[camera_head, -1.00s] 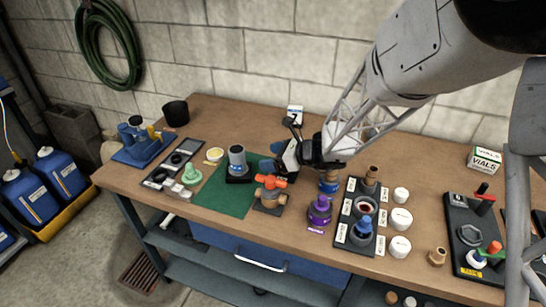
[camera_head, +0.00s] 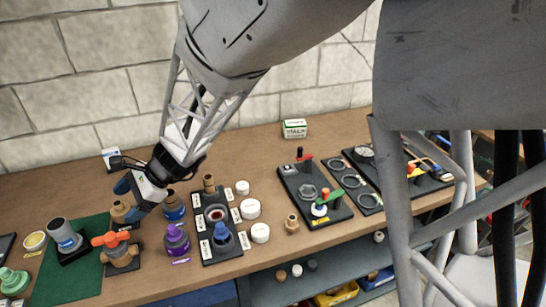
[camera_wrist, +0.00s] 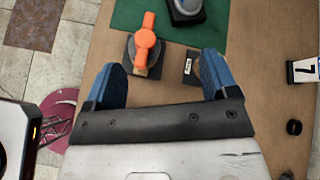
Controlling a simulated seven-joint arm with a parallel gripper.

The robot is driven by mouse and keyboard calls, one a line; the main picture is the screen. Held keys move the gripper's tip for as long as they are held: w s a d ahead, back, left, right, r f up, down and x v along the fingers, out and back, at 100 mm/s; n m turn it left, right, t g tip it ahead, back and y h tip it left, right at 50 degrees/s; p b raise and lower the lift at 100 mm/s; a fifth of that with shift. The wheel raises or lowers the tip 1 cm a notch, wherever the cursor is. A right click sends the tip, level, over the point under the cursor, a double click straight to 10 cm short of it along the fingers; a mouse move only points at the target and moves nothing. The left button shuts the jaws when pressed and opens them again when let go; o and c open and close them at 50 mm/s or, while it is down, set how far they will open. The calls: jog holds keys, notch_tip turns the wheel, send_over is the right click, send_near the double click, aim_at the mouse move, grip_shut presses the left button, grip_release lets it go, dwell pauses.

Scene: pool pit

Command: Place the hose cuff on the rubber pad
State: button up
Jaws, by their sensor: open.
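My gripper (camera_head: 140,194) is over the back left of the bench, right of and behind the orange-handled valve (camera_head: 112,243). In the wrist view its two blue fingers (camera_wrist: 160,78) are wide apart with nothing between them. A small black labelled plate (camera_wrist: 189,68) lies beside the valve and may be the rubber pad. A tan fitting (camera_head: 121,211) is partly hidden below my gripper.
A small black ring (camera_wrist: 293,127) lies near the white numbered box (camera_wrist: 304,70). Bare bench lies behind the rack.

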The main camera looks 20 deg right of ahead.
jog(key=s+d+r+n+t+h, duration=0.1)
jog(key=s+d+r+n+h, duration=0.2)
jog(key=s+d, duration=0.4)
jog(key=s+d+r+n+t+h, duration=0.1)
jog(key=s+d+r+n+h, duration=0.2)
jog(key=s+d, duration=0.5)
jog(key=s+d+r+n+t+h, duration=0.1)
jog(key=s+d+r+n+h, duration=0.2)
jog(key=d, duration=1.5)
jog(key=s+n+h, duration=0.2)
jog(key=s+n, duration=0.1)
jog(key=s, duration=0.2)
jog(key=shift+s+d+r+n+t, duration=0.2)
jog(key=shift+d+r+n+t, duration=0.1)
jog(key=shift+d+r+n, duration=0.1)
